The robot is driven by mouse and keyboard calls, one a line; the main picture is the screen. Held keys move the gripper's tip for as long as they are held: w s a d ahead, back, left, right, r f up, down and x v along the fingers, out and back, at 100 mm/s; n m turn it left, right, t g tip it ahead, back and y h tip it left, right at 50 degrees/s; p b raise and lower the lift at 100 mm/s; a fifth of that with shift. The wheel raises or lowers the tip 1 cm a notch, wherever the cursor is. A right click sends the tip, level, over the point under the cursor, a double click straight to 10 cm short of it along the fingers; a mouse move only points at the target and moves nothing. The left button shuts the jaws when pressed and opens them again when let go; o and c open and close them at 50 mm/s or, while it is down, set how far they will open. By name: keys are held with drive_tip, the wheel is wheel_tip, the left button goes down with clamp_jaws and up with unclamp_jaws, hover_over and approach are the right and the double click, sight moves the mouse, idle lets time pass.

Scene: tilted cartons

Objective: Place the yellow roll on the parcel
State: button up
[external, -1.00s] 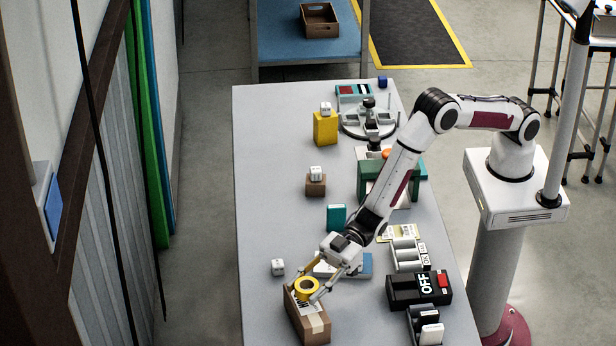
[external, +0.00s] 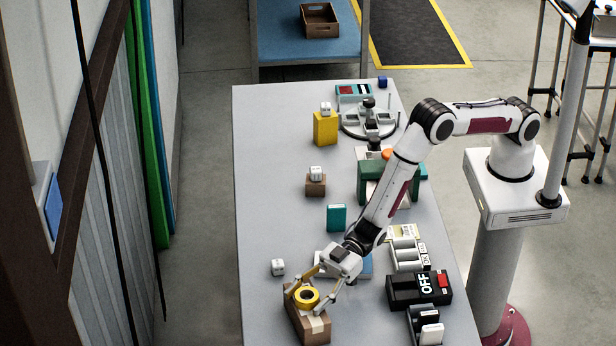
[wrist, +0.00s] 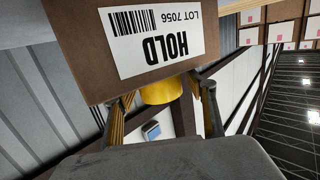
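The brown parcel (external: 308,329) sits at the near left part of the table, angled. In the wrist view the parcel (wrist: 85,45) fills the top, with a white HOLD label. The yellow roll (external: 307,296) lies on top of the parcel, toward its far end, its hole facing up. It also shows in the wrist view (wrist: 162,92), partly hidden behind the parcel's edge. My gripper (external: 307,302) is open, one finger on each side of the roll. In the wrist view gaps show between the roll and both fingers.
A black OFF box (external: 402,291) and a dark holder (external: 425,325) lie to the right. A blue flat item (external: 366,264) is partly hidden behind my gripper. The table's left strip is clear.

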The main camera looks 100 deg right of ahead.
drive_tip(key=shift+r, duration=0.15)
idle(0.3)
drive_tip(key=shift+v, duration=1.45)
drive_tip(key=shift+r, duration=3.5)
drive_tip(key=shift+d, duration=0.1)
